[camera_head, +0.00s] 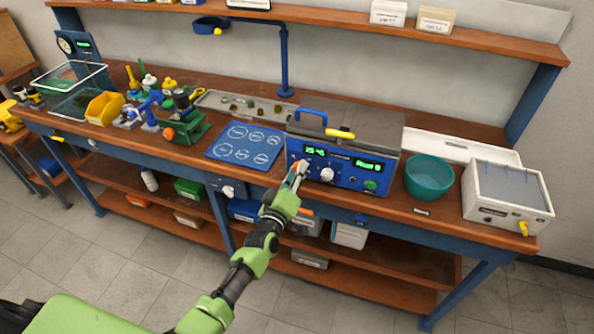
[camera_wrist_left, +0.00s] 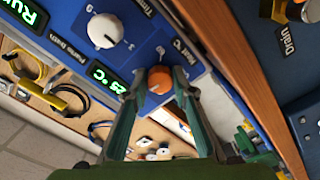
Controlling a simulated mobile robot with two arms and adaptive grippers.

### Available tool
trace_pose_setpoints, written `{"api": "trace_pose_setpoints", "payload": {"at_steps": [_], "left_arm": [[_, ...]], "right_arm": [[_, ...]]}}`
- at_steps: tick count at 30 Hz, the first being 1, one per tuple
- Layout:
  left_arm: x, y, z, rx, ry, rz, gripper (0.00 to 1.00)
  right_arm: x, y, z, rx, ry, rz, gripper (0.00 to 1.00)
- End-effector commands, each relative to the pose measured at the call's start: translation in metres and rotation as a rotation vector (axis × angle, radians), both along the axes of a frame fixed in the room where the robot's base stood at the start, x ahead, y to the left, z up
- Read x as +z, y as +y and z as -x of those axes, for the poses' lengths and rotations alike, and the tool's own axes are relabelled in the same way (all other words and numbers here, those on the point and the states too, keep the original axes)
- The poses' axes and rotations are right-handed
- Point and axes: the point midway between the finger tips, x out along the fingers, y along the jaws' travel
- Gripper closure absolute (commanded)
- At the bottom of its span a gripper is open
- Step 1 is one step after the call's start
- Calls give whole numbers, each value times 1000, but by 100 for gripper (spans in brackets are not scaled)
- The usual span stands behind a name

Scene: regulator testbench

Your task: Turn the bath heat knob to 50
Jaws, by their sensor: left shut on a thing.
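The bath (camera_head: 378,128) is a grey-topped unit with a blue front panel (camera_head: 344,183) on the bench. In the left wrist view, the orange heat knob (camera_wrist_left: 160,79) is labelled "Heat °C". My left gripper (camera_head: 299,170) reaches the left part of the panel, and its fingers are shut on the heat knob, one on each side. The gripper mostly hides this knob in the head view. The green temperature display (camera_wrist_left: 103,76) reads about 25 °C. A white timer knob (camera_wrist_left: 105,30) sits beside it. My right gripper is in neither view.
A blue mat (camera_head: 245,144) lies left of the bath. A teal bowl (camera_head: 429,178) and a white box with a yellow tap (camera_head: 505,195) stand to its right. A green button (camera_head: 371,184) is on the panel's right. A shelf (camera_head: 340,18) runs above.

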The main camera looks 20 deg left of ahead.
Motion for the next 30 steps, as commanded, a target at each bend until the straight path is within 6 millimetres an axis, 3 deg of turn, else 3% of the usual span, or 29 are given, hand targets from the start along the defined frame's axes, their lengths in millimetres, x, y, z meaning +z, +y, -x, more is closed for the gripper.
{"api": "trace_pose_setpoints", "payload": {"at_steps": [15,30], "left_arm": [[-2,0,1,-1,-12,-459,97],[-3,0,1,-1,-19,-670,97]], "right_arm": [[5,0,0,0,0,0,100],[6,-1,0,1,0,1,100]]}}
